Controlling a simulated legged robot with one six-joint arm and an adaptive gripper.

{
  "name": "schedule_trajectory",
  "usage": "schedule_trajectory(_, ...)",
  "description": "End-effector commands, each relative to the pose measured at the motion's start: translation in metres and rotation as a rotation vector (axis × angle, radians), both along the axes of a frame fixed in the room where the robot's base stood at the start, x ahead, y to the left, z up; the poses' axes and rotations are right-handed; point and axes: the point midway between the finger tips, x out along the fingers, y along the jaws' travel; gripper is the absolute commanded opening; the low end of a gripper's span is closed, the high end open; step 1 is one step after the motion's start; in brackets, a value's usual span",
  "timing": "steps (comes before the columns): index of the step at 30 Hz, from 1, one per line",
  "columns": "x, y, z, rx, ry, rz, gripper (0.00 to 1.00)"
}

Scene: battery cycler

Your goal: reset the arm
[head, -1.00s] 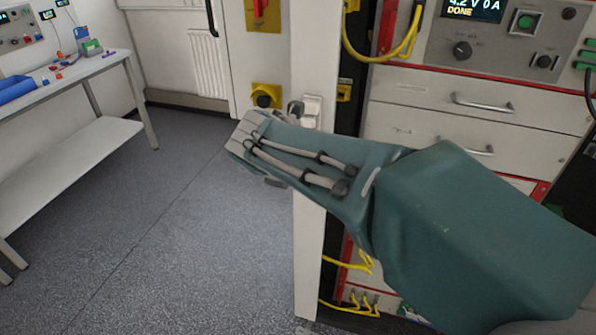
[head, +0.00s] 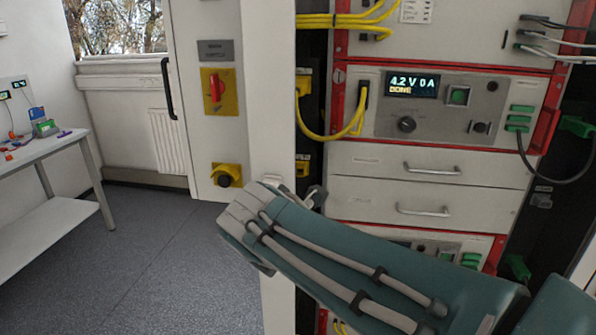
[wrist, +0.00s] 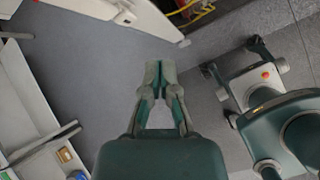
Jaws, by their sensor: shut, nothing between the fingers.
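My gripper (wrist: 160,75) shows in the wrist view with its two fingers closed together and nothing between them. It points over bare grey floor. In the head view my teal arm reaches from the lower right toward the middle, in front of the lower part of the cycler rack. The fingers are mostly hidden there behind the wrist; only a small grey part shows beside the white door post.
The battery cycler (head: 440,112) reads 4.2 V 0 A, DONE. Drawers (head: 430,185) sit below it, and yellow cables (head: 330,135) hang at its left. A white cabinet door (head: 205,130) has a red switch (head: 215,88). A bench (head: 50,155) stands left. Floor between is clear.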

Motion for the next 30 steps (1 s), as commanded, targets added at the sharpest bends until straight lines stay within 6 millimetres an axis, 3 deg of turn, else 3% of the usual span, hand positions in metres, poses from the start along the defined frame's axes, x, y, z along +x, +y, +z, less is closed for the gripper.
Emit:
schedule_trajectory(1,-0.005,-0.030,0.000,0.096,0.006,-0.149,0.00)
schedule_trajectory(6,-0.032,-0.099,-0.010,0.421,0.018,-0.642,0.00)
schedule_trajectory(15,-0.099,-0.181,-0.038,0.979,-0.014,-1.523,0.00)
schedule_trajectory(22,-0.139,-0.208,-0.060,1.321,-0.055,-2.048,0.00)
schedule_trajectory(30,-0.147,-0.212,-0.066,1.399,-0.063,-2.168,0.00)
